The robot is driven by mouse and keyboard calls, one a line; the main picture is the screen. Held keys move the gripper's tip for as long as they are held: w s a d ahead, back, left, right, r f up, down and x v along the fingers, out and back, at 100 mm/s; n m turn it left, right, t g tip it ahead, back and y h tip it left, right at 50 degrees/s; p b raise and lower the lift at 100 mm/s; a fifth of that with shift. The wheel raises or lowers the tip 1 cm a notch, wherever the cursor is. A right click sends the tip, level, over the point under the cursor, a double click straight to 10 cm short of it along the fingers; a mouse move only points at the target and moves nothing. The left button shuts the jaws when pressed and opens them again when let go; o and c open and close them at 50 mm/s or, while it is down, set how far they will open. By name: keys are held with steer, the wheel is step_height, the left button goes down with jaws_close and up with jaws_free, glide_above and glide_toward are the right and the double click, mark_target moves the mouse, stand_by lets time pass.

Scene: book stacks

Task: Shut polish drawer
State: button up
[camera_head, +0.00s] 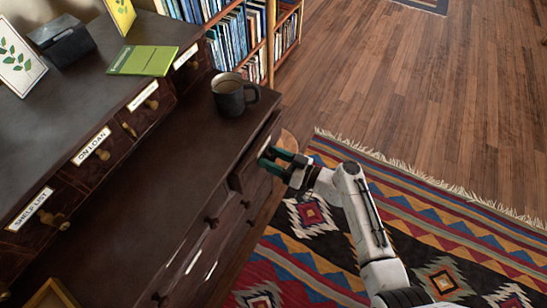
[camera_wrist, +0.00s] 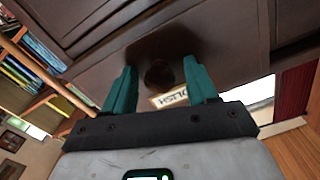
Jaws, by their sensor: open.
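The polish drawer (camera_head: 245,176) is at the right end of the dark wooden cabinet's upper drawer row in the head view, and seems to stand a little out from the front. In the wrist view its dark front (camera_wrist: 150,45) carries a round knob (camera_wrist: 159,74) and a pale label (camera_wrist: 170,98) reading "POLISH" upside down. My gripper (camera_head: 269,158) is at this drawer's front with its green fingers apart. In the wrist view, my gripper (camera_wrist: 161,66) has one finger on each side of the knob; I cannot tell whether they touch the drawer front.
A dark mug (camera_head: 230,98) stands on the cabinet top (camera_head: 180,150) above the drawer. A green book (camera_head: 142,60) lies on the raised back section. Bookshelves (camera_head: 250,30) stand beyond. A patterned rug (camera_head: 400,215) covers the floor beside the cabinet, with bare wood floor (camera_head: 420,90) past it.

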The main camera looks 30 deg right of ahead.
steer(key=shift+c, duration=0.4)
jaws_close()
